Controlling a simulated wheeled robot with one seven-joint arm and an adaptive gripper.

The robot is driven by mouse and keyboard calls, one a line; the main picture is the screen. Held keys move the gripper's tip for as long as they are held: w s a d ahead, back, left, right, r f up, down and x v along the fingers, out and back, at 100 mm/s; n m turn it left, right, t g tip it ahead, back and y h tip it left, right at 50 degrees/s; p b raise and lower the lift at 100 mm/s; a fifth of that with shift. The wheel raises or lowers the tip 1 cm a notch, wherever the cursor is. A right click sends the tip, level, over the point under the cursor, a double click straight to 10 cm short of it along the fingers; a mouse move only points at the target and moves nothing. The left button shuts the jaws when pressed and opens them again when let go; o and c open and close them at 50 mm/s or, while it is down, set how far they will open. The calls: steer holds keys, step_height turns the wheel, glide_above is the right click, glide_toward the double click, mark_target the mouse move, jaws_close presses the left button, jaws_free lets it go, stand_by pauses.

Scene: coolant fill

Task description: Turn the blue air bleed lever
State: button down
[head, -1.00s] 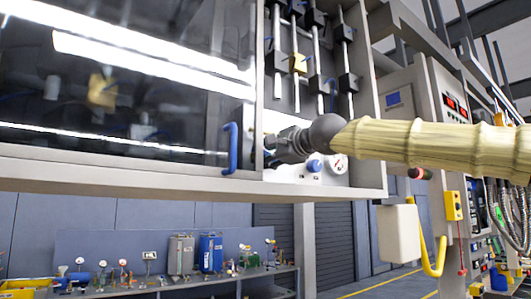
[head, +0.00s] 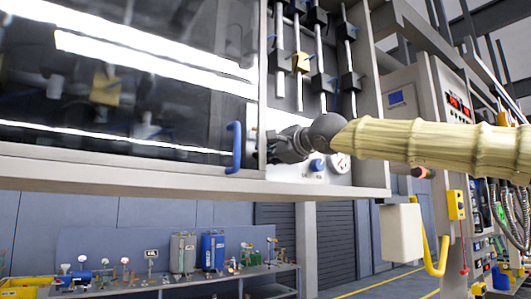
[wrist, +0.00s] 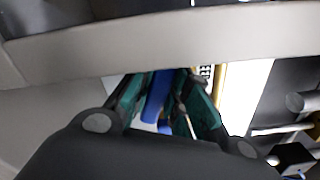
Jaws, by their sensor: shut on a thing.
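The blue lever (wrist: 158,96) shows in the wrist view as a blue bar between the two teal fingers of my gripper (wrist: 167,88). My gripper is shut on it. In the head view my gripper (head: 272,151) reaches into the cabinet's open right bay, by the white panel at its bottom. The lever is hidden behind my gripper there. My own arm comes in from the right.
A blue door handle (head: 233,148) stands just left of my gripper on the glass door. A blue knob (head: 317,165) and a round gauge (head: 340,162) sit to the right. The cabinet's lower ledge (head: 130,178) runs below. A bench (head: 175,284) stands farther back.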

steer(key=m, duration=0.3)
steer(key=shift+w+d+f, duration=0.15)
steer(key=shift+w+f, duration=0.05)
steer(key=shift+f, duration=0.1)
steer(key=m, duration=0.4)
steer(key=shift+f, duration=0.2)
steer(key=m+b, duration=0.1)
steer(key=m, duration=0.1)
steer(key=shift+m, duration=0.3)
steer(key=shift+s+m+b, duration=0.1)
steer(key=shift+m+b, duration=0.5)
steer(key=shift+m, duration=1.1)
steer(key=c, duration=1.4)
jaws_free()
steer(key=shift+r, duration=0.1)
steer(key=shift+o, duration=0.2)
steer(key=shift+r, duration=0.25)
